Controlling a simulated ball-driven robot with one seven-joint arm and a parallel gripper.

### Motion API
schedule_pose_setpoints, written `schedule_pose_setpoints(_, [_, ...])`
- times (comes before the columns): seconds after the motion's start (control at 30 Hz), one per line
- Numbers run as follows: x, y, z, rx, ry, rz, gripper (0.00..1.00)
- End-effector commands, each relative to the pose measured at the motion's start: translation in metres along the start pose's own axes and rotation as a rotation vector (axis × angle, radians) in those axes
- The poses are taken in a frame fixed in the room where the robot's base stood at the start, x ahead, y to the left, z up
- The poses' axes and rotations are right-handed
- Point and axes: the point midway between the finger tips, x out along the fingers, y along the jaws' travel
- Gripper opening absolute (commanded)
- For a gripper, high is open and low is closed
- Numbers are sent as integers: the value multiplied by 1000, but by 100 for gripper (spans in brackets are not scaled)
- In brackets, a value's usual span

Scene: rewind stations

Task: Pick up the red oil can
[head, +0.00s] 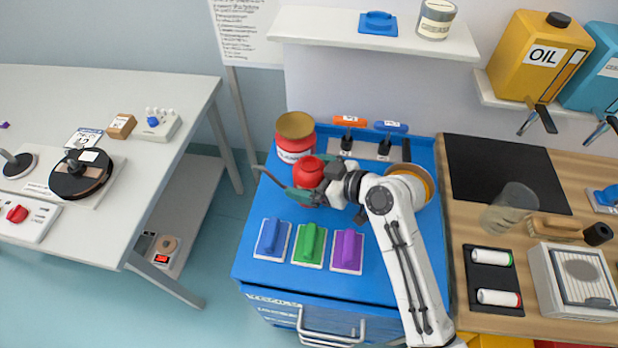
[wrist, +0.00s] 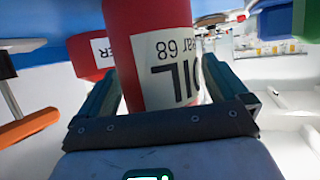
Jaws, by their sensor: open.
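The red oil can (head: 309,171) stands on the blue cart top (head: 250,215) in the head view. In the wrist view the red can (wrist: 150,15) fills the middle, its white label (wrist: 178,65) reading OIL upside down. My gripper (head: 307,190) is open, with one finger on each side of the can. In the wrist view my gripper (wrist: 163,92) has the can between its fingers; I cannot tell whether they touch it. The can's lower part is partly hidden by my gripper in the head view.
A larger red tin (head: 294,150) with a tan lid stands close behind the can. Blue (head: 272,238), green (head: 310,244) and purple (head: 347,250) handled blocks lie at the cart's front. Orange- and blue-handled tools lie behind. A round container (head: 425,180) sits behind my arm.

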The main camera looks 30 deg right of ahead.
Motion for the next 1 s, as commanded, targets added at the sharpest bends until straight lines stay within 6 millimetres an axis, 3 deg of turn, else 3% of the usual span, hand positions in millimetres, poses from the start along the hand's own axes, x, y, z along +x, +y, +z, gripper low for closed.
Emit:
schedule_pose_setpoints(0.1, [0, 0, 0, 0, 0, 0, 97])
schedule_pose_setpoints(0.77, [0, 0, 0, 1, 0, 0, 34])
schedule_pose_setpoints(1.0, [-1, 0, -2, -1, 3, 1, 34])
